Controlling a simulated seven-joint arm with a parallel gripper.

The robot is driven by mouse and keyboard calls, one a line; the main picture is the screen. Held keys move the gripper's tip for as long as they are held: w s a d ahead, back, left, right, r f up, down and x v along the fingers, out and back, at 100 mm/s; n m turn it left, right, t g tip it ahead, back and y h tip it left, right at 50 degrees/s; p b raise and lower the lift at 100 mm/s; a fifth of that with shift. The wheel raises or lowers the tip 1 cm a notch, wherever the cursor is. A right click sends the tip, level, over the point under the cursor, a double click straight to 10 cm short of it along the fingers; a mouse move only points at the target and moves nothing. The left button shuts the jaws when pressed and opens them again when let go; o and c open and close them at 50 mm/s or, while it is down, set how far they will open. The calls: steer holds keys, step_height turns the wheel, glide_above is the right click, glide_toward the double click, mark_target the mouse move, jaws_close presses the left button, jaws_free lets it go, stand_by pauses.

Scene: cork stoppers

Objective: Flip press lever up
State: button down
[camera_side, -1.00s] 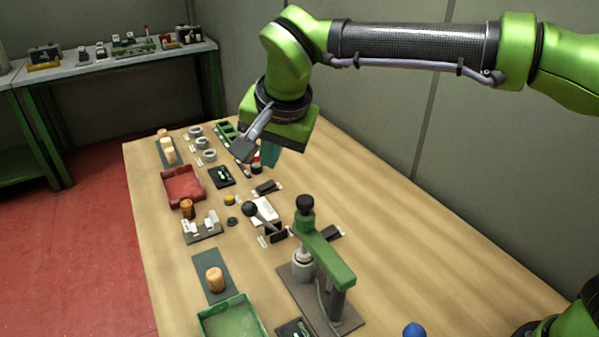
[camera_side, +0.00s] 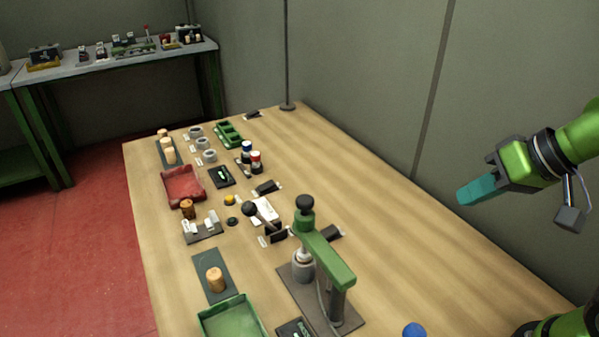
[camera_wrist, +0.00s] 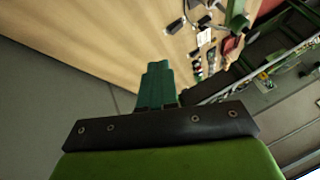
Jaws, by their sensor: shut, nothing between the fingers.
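The press (camera_side: 327,258) stands at the front middle of the table in the side view, with a green arm, a grey post and a dark base plate. A black knob (camera_side: 304,203) tops its left end. Left of it, a black ball (camera_side: 249,209) on a short handle points up and left; I cannot tell for sure whether this is the press lever. My gripper (camera_side: 468,195) is at the far right, well clear of the press and touching nothing. Its teal fingers are together and empty; they also show in the wrist view (camera_wrist: 158,70).
A green tray (camera_side: 232,318), a cork on a dark mat (camera_side: 208,264), a red tray (camera_side: 201,190) and small bottles (camera_side: 255,161) stand along the table's left side. A blue knob (camera_side: 414,330) is at the bottom edge. The table's right part is clear.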

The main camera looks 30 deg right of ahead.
steer(key=c, duration=1.7)
jaws_free()
steer(key=shift+d+r+t, duration=0.3)
steer(key=shift+d+r, duration=0.15)
steer(key=shift+d, duration=0.1)
steer(key=shift+o, duration=1.1)
steer(key=shift+f+m, duration=0.3)
steer(key=o, duration=0.7)
steer(key=w, duration=0.1)
steer(key=w+a+g, duration=0.1)
steer(key=w, duration=0.1)
steer(key=w+a+n+g, duration=0.1)
steer(key=w, duration=0.1)
steer(key=shift+w+a, duration=0.15)
steer(key=shift+w, duration=0.1)
steer(key=n+g+y, duration=0.2)
steer(key=n+g, duration=0.3)
steer(key=n, duration=1.3)
glide_toward(252, 203)
steer(key=x, duration=1.1)
steer(key=shift+a+f, duration=0.1)
steer(key=shift+f, duration=0.2)
steer(key=shift+c, duration=0.5)
jaws_close()
